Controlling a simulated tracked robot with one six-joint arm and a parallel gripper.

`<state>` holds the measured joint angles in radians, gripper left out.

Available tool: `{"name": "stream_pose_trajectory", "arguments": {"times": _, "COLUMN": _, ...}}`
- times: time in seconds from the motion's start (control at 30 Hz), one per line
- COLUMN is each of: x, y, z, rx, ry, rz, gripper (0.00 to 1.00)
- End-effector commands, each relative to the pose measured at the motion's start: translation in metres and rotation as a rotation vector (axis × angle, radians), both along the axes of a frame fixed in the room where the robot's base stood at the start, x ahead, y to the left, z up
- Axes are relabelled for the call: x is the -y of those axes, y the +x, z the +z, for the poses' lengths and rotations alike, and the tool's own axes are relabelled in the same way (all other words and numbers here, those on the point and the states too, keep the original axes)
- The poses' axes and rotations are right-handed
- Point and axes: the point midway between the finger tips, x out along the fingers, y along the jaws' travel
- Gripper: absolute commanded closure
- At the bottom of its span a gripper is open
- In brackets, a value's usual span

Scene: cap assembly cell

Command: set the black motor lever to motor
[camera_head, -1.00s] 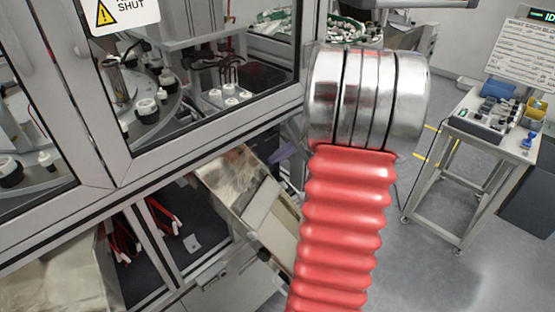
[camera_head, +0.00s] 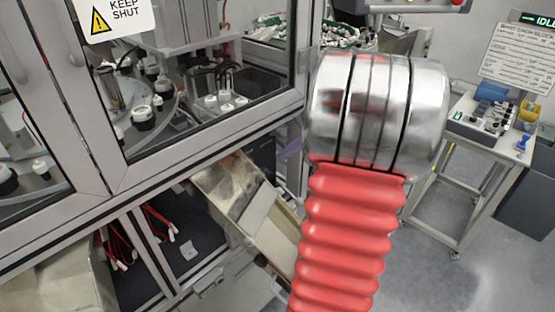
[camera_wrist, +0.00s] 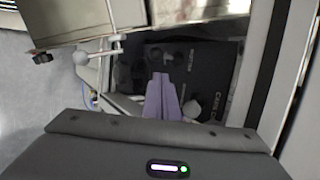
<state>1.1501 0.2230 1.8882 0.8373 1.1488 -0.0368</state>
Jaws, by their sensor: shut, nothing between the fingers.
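My gripper (camera_wrist: 165,98) shows in the wrist view as two lilac fingers lying together, shut and empty. They point toward a dark panel (camera_wrist: 205,75) with round dark shapes and white lettering, partly legible as "CAPS". I cannot clearly make out the black motor lever; one of the dark shapes on this panel may be it. I cannot tell whether the fingertips touch the panel.
A glazed machine frame (camera_head: 200,138) fills the left. A metal chute (camera_head: 228,185) slopes below it, close to my arm. Red-and-black cables (camera_head: 118,245) lie in a lower bay. A trolley (camera_head: 470,150) with a control box (camera_head: 483,116) stands at right. Grey floor is clear between.

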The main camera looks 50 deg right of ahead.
Motion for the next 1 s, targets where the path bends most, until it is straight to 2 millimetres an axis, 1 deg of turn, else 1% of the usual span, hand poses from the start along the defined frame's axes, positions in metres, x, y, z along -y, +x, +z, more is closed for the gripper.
{"name": "stream_pose_trajectory", "arguments": {"times": 0.03, "x": 0.004, "y": -0.006, "z": 0.007, "rx": 0.001, "ry": -0.002, "rz": -0.004, "gripper": 1.00}}
{"name": "stream_pose_trajectory", "arguments": {"times": 0.2, "x": 0.011, "y": -0.025, "z": 0.029, "rx": 0.001, "ry": -0.002, "rz": -0.004, "gripper": 1.00}}
{"name": "stream_pose_trajectory", "arguments": {"times": 0.43, "x": 0.017, "y": -0.043, "z": 0.050, "rx": 0.000, "ry": -0.002, "rz": -0.001, "gripper": 1.00}}
{"name": "stream_pose_trajectory", "arguments": {"times": 0.6, "x": 0.018, "y": -0.047, "z": 0.054, "rx": -0.001, "ry": 0.001, "rz": -0.001, "gripper": 1.00}}
{"name": "stream_pose_trajectory", "arguments": {"times": 0.87, "x": 0.018, "y": -0.047, "z": 0.054, "rx": -0.001, "ry": 0.001, "rz": -0.001, "gripper": 1.00}}
{"name": "stream_pose_trajectory", "arguments": {"times": 0.97, "x": 0.021, "y": -0.050, "z": 0.050, "rx": -0.004, "ry": 0.008, "rz": -0.008, "gripper": 1.00}}
{"name": "stream_pose_trajectory", "arguments": {"times": 1.0, "x": 0.022, "y": -0.052, "z": 0.045, "rx": -0.006, "ry": 0.018, "rz": -0.012, "gripper": 1.00}}
